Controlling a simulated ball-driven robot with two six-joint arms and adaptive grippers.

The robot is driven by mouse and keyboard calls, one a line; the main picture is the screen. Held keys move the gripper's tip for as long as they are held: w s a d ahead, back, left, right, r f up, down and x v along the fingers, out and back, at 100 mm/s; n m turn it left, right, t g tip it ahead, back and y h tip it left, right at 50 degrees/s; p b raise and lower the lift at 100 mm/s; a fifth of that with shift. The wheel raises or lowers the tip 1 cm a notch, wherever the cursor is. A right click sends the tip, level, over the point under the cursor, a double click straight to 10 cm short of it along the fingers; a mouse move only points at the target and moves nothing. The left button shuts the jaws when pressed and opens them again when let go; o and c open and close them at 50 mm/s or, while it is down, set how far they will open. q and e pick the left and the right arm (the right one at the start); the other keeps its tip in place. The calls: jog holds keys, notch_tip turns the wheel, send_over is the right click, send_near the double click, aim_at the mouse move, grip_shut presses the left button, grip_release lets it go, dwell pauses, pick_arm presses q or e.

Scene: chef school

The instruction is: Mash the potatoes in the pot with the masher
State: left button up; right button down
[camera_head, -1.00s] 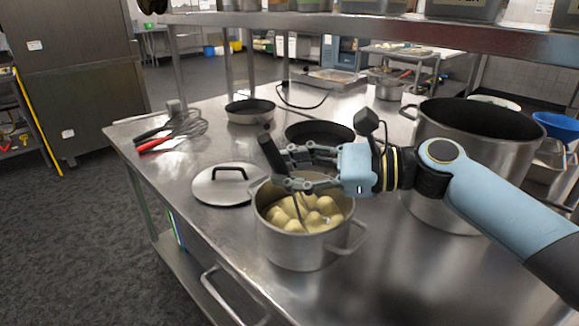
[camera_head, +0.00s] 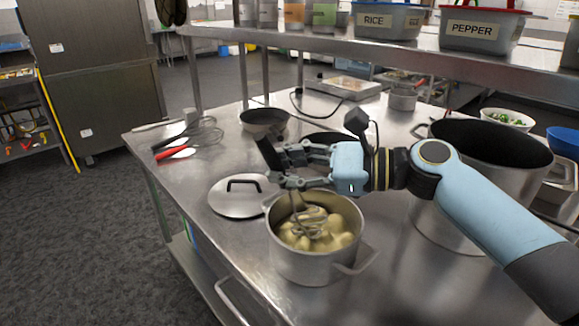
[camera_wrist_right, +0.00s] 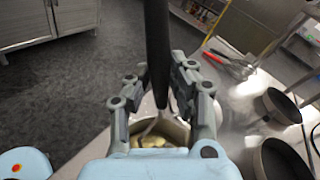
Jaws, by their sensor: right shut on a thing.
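The steel pot (camera_head: 302,262) stands on the steel table with pale yellow potatoes (camera_head: 338,241) in it. My right gripper (camera_head: 287,167) is above the pot, shut on the dark handle of the masher (camera_head: 267,153). The masher's wire head is down inside the pot among the potatoes; whether it presses on them I cannot tell. In the right wrist view the black masher handle (camera_wrist_right: 157,50) stands between the fingers, with the pot (camera_wrist_right: 177,130) partly hidden below. My left gripper is not in view.
The pot's lid (camera_head: 236,203) lies left of the pot. A whisk (camera_head: 200,135) and a red-handled utensil (camera_head: 172,153) lie at the left. Pans (camera_head: 264,119) stand behind, and a large stockpot (camera_head: 436,213) stands at the right, under my right forearm.

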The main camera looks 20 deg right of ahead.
notch_tip(320, 180, down, 4)
jog(key=b, duration=0.3)
jog(key=shift+f, duration=0.15)
dwell(0.3)
dwell(0.4)
jog(key=s+r+p, duration=0.1)
jog(key=r+p, duration=0.1)
jog(key=s+r+p, duration=0.2)
jog(key=p, duration=0.1)
jog(key=shift+d+r, duration=0.1)
jog(key=shift+r, duration=0.05)
jog(key=shift+f+b, duration=1.35)
jog(key=shift+f, duration=0.85)
